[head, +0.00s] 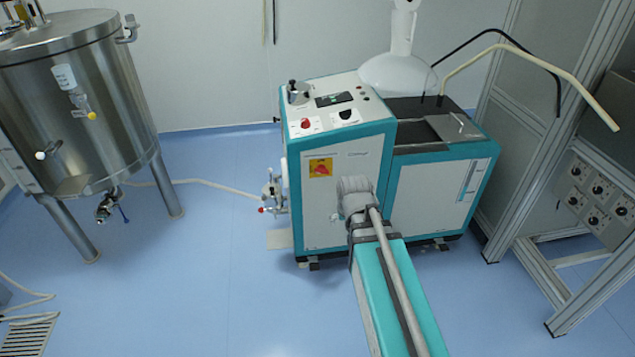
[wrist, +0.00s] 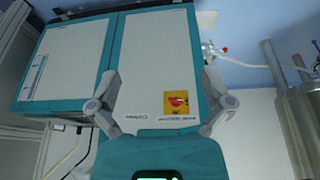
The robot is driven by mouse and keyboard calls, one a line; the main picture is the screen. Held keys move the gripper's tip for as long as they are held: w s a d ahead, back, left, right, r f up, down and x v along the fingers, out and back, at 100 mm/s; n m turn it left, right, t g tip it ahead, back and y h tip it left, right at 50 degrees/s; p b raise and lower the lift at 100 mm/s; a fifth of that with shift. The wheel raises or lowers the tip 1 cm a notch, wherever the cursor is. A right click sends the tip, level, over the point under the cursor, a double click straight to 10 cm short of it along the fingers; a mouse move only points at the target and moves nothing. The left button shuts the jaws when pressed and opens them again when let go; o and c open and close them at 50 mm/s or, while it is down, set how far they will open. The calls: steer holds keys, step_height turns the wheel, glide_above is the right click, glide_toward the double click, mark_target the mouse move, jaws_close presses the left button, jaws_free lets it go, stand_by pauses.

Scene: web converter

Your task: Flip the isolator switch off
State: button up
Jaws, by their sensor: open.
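The isolator switch (head: 320,168) is a red rotary handle on a yellow square plate. It sits on the front panel of the white and teal machine (head: 415,200). The switch also shows in the wrist view (wrist: 178,102), right of the middle, between my fingers in the picture; that view is upside down. My gripper (wrist: 160,78) is open and empty, its two grey fingers wide apart. It appears apart from the switch. In the head view my arm reaches toward the panel, with its end to the lower right of the switch; the fingers cannot be made out there.
The machine's top panel carries a red button (head: 305,123) and a small display (head: 333,99). A valve with hoses (head: 271,192) stands at its left side. A steel tank (head: 75,100) is at far left, a metal frame (head: 545,170) at right. Blue floor lies between tank and machine.

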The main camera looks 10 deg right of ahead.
steer(key=w+f+m+t+b, duration=0.1)
steer(key=w+f+t+b, duration=0.55)
steer(key=w+b, duration=0.5)
steer(key=t+b, duration=0.8)
steer(key=b, duration=0.7)
glide_toward(322, 170)
steer(key=shift+m+g, duration=0.25)
steer(key=shift+m, duration=0.15)
steer(key=s, duration=0.4)
steer(key=shift+d+f, duration=0.15)
steer(key=shift+f, duration=0.2)
steer(key=shift+w, duration=0.15)
steer(key=w, duration=1.3)
steer(key=shift+w+r, duration=0.1)
steer(key=shift+w, duration=0.2)
steer(key=c, duration=0.9)
steer(key=shift+n, duration=1.4)
